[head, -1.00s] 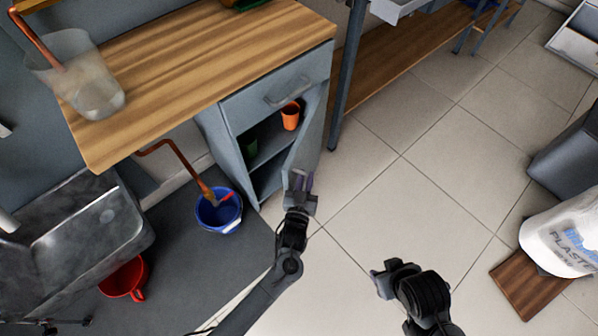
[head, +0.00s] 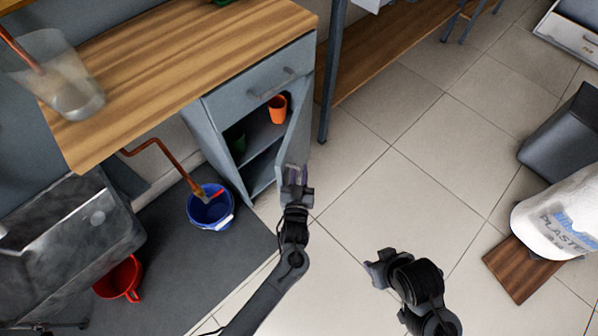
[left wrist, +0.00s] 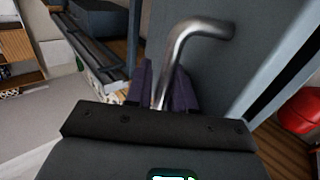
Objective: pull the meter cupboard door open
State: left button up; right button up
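The grey meter cupboard (head: 215,140) stands under the wooden worktop, below a drawer. Its door (head: 296,140) is swung partly open on the right side, and the shelves inside show. My left gripper (head: 295,178) is at the door's outer face near its free edge. In the left wrist view a bent metal bar handle (left wrist: 190,38) stands out from the grey door (left wrist: 250,60). The fingers of my left gripper (left wrist: 163,90) are closed around its straight part. My right gripper (head: 376,270) is over the floor, apart from everything; its fingers are not clear.
An orange cup (head: 277,109) and a dark green item stand inside the cupboard. A blue bucket (head: 210,208) is on the mat left of the cupboard, and a red bucket (head: 120,278) is near the sink. Tiled floor right of the door is clear; a white plaster bag (head: 560,215) lies farther right.

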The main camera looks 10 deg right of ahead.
pick_arm(q)
jog(key=shift+s, duration=0.1)
jog(key=shift+s+r, duration=0.1)
jog(key=shift+s, duration=0.05)
jog(key=p+v, duration=0.5)
jog(key=v, duration=0.5)
jog(key=shift+s, duration=0.15)
jog(key=shift+a, duration=0.1)
